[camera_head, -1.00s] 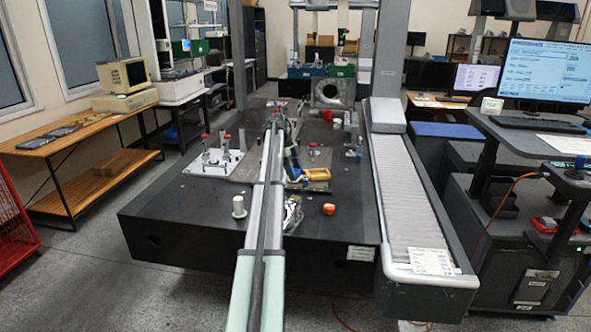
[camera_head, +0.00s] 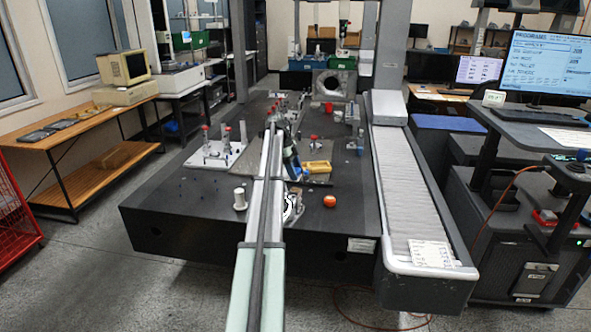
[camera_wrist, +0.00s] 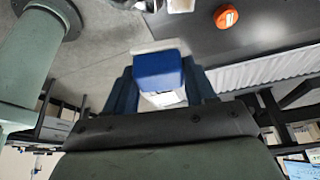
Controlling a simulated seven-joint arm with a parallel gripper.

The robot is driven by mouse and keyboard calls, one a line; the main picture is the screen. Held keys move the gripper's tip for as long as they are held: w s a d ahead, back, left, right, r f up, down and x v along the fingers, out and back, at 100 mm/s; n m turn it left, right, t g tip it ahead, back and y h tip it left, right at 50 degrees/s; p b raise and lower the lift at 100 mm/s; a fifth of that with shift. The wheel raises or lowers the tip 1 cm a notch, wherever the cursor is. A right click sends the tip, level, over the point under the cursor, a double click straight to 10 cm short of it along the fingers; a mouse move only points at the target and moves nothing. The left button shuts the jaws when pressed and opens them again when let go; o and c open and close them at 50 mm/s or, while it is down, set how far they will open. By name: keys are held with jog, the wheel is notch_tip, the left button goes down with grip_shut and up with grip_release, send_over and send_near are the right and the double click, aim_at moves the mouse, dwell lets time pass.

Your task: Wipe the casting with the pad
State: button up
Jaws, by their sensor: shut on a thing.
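My gripper (camera_wrist: 160,85) is shut on a blue pad block (camera_wrist: 160,70), with a finger on each side. A pale layer shows along the block's far edge in the wrist view. The casting appears to be the grey block with a round bore (camera_head: 333,84), upright at the table's far end. My gripper is well apart from it, on the near side.
A white plate with red-topped posts (camera_head: 215,153) is on the left. A red cup (camera_head: 328,107) stands before the casting. A ribbed cover (camera_head: 405,185) runs along the right.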

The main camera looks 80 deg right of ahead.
jog(key=n, duration=0.1)
jog(key=n+h, duration=0.1)
jog(key=n, duration=0.2)
jog(key=shift+d+f, duration=0.1)
jog(key=shift+d, duration=0.15)
jog(key=n+h, duration=0.1)
jog(key=d+n, duration=0.1)
jog(key=n, duration=0.1)
jog(key=shift+d+n+t+h, duration=0.3)
jog(key=shift+h, duration=0.1)
send_over(297, 191)
jog(key=a, duration=0.2)
jog(key=shift+f, duration=2.7)
jog(key=shift+d+f, duration=0.95)
jog(key=shift+f, duration=0.3)
jog(key=shift+s+d, duration=0.2)
jog(key=shift+d, duration=0.4)
jog(key=shift+s+d, duration=0.2)
jog(key=shift+d, duration=0.35)
notch_tip(297, 191, up, 8)
